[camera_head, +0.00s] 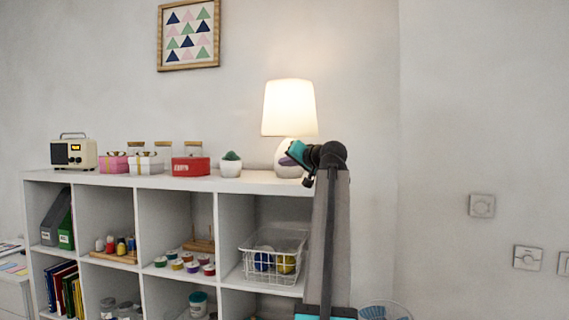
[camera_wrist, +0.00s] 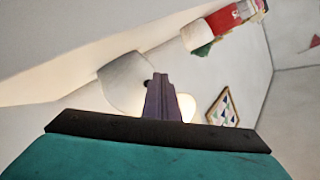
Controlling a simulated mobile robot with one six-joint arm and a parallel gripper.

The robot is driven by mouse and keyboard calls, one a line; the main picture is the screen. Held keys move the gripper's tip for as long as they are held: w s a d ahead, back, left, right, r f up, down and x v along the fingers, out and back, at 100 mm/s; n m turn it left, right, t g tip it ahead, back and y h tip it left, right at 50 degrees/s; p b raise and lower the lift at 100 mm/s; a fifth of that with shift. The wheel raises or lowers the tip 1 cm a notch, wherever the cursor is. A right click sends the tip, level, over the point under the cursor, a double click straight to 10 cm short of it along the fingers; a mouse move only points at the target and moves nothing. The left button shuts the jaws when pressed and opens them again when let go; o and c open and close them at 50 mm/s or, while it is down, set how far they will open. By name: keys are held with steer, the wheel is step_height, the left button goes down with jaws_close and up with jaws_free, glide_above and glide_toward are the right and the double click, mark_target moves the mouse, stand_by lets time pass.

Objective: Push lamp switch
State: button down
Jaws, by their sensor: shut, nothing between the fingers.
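The lamp (camera_head: 289,105) stands at the right end of the shelf top, its shade glowing. Its rounded white base (camera_head: 281,165) is partly hidden behind my arm. In the wrist view the white base (camera_wrist: 122,78) is just beyond my fingers, with the bright shade (camera_wrist: 187,107) behind them. A small dark spot, maybe the switch (camera_wrist: 146,84), shows on the base beside the fingertips. My gripper (camera_head: 288,157) is shut and empty, its purple fingers pointing at the base; it also shows in the wrist view (camera_wrist: 160,77). I cannot tell whether the fingertips touch the lamp.
A potted cactus (camera_head: 231,164), a red box (camera_head: 190,166), jars, gift boxes and a radio (camera_head: 74,154) stand left of the lamp on the white shelf (camera_head: 130,181). A wire basket (camera_head: 272,258) sits in a cubby below. Open wall lies to the right.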

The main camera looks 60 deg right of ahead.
stand_by(0.3)
steer(key=s+a+p, duration=0.1)
steer(key=a, duration=0.4)
steer(key=shift+s+a, duration=0.4)
stand_by(0.8)
